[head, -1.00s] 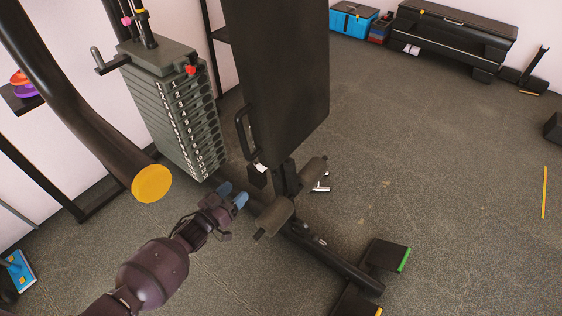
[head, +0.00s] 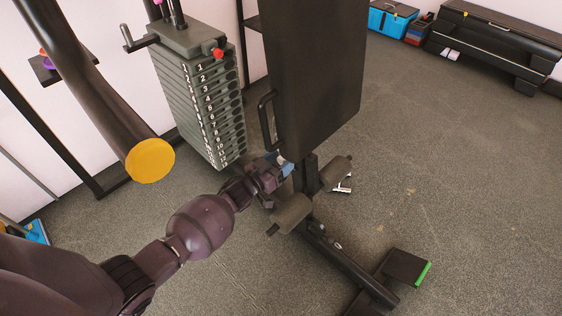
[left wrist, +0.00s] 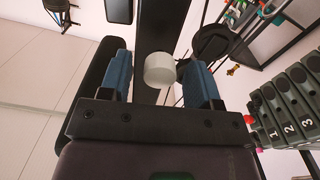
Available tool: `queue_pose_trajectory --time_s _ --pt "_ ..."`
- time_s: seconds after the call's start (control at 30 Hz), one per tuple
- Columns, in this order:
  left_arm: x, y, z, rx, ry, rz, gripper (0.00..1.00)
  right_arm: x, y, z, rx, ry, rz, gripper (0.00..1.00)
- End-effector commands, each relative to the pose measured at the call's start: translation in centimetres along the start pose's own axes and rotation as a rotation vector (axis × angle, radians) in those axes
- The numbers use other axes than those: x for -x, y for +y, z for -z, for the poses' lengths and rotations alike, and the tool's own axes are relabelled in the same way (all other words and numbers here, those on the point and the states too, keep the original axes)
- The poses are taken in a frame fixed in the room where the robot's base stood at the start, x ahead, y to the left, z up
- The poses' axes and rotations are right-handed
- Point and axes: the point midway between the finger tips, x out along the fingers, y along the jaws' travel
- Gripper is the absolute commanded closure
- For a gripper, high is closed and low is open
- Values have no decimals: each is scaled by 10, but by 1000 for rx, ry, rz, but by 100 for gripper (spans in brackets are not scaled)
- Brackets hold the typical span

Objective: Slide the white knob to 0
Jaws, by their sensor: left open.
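The white knob (left wrist: 160,70) is a short round cylinder on a dark post, seen in the left wrist view between my fingers. In the head view only a small white bit of the knob (head: 281,158) shows by my fingertips, below the black pad. My left gripper (head: 283,165) is open, its blue fingers on either side of the knob; it also shows in the left wrist view (left wrist: 160,80). A gap shows between the knob and each finger. I cannot make out a scale or a 0 mark by the knob. My right gripper is not in view.
A numbered weight stack (head: 208,95) with a red pin stands left of the black pad (head: 305,75). A dark bar with a yellow end cap (head: 150,160) hangs at left. Grey rollers (head: 292,213) sit just below my gripper. Open floor lies to the right.

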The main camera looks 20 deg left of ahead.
Motion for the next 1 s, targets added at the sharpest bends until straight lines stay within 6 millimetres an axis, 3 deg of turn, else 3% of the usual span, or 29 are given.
queue_pose_trajectory --time_s 0.33,0.7,1.0 --pt "-3 0 1 -1 1 0 44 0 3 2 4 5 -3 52" --pt "-2 0 1 -1 0 0 100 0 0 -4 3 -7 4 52" --pt "-13 0 -1 -1 0 -1 100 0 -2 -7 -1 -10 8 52"
